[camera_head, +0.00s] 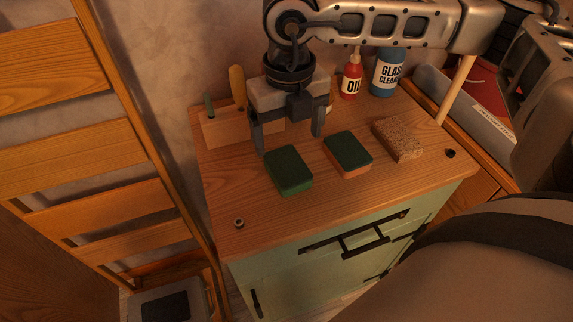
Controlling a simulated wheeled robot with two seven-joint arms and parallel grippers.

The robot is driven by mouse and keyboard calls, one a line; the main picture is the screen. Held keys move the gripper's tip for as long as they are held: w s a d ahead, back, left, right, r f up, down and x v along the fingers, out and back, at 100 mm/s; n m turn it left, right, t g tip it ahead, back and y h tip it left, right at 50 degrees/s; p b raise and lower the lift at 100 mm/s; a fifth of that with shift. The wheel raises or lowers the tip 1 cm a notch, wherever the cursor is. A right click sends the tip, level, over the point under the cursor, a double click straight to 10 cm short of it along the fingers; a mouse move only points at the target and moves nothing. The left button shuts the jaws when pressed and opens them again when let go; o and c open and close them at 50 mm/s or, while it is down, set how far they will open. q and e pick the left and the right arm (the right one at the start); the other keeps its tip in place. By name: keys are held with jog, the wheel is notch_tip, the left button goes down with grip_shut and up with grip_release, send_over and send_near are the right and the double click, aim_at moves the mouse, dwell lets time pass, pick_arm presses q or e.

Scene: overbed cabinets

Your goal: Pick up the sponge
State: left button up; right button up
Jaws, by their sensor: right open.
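Three block-shaped items lie in a row on the wooden cabinet top (340,205). The middle one looks like a sponge (348,152), with a dark green top and an orange-tan body. To its left is an all-green block (288,170), and to its right a speckled brown block (398,139). My right gripper (288,141) points down with its two fingers apart and nothing between them. It is just behind the green block, to the left of the sponge; its exact height above the top is hard to tell. My left gripper is not in view.
A red oil bottle (351,80) and a blue glass cleaner bottle (388,75) stand at the back. A slatted wooden frame (85,155) is at left.

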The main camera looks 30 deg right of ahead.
aim_at(288, 165)
jog(key=f+p, duration=0.1)
jog(key=f, duration=0.7)
jog(key=shift+w+f, duration=0.1)
jog(key=shift+w, duration=0.1)
jog(key=c, duration=1.1)
